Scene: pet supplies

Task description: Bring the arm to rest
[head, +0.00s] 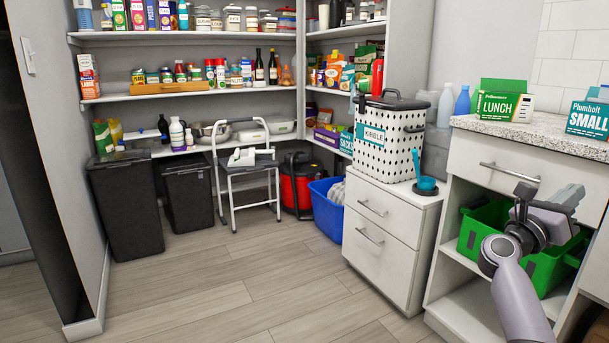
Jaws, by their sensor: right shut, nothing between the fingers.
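My right gripper (568,197) is at the right of the head view, at the end of my grey right arm (518,300), which comes up from the bottom edge. It is shut with nothing in its fingers. It is in front of the open shelf unit, and a green crate (468,232) on the shelf shows behind it. The arm and gripper hide part of the crate. I cannot tell how far apart gripper and crate are. My left gripper is not in view.
A granite counter (470,123) with a green lunch box (497,104) and a teal box (588,119) is above the crate. The wooden floor (230,285) is clear.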

